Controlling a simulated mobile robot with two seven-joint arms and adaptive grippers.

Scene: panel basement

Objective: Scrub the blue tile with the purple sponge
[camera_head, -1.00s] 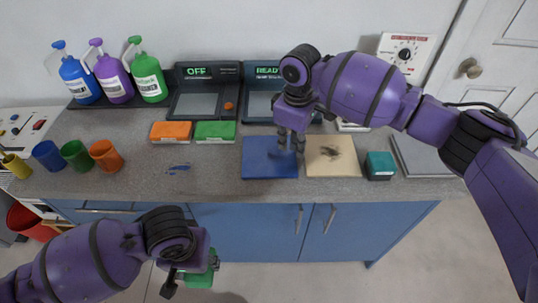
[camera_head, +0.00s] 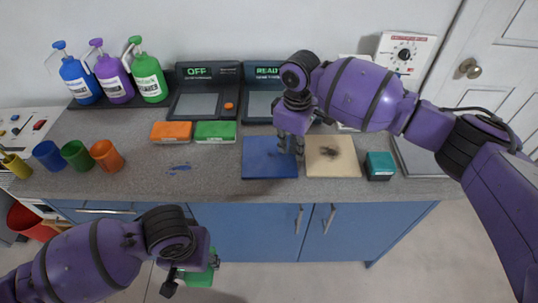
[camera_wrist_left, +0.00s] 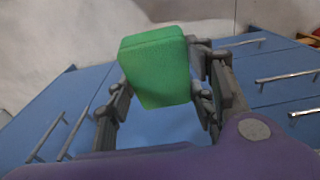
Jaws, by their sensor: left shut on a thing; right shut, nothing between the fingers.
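The blue tile (camera_head: 262,165) lies flat on the counter, with faint darker marks on it. My right gripper (camera_head: 291,150) is shut and empty over the tile's right part; I cannot tell whether it touches. My left gripper (camera_head: 190,278) is in front of the counter, below its top. It is shut on a green sponge-like block, which shows in the left wrist view (camera_wrist_left: 155,65). I see no purple sponge in either view.
A beige tile (camera_head: 333,168) with a dark smudge lies right of the blue one, then a teal block (camera_head: 380,166). Orange (camera_head: 171,132) and green (camera_head: 215,132) blocks lie behind left. Cups (camera_head: 76,155) and bottles (camera_head: 115,80) stand left.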

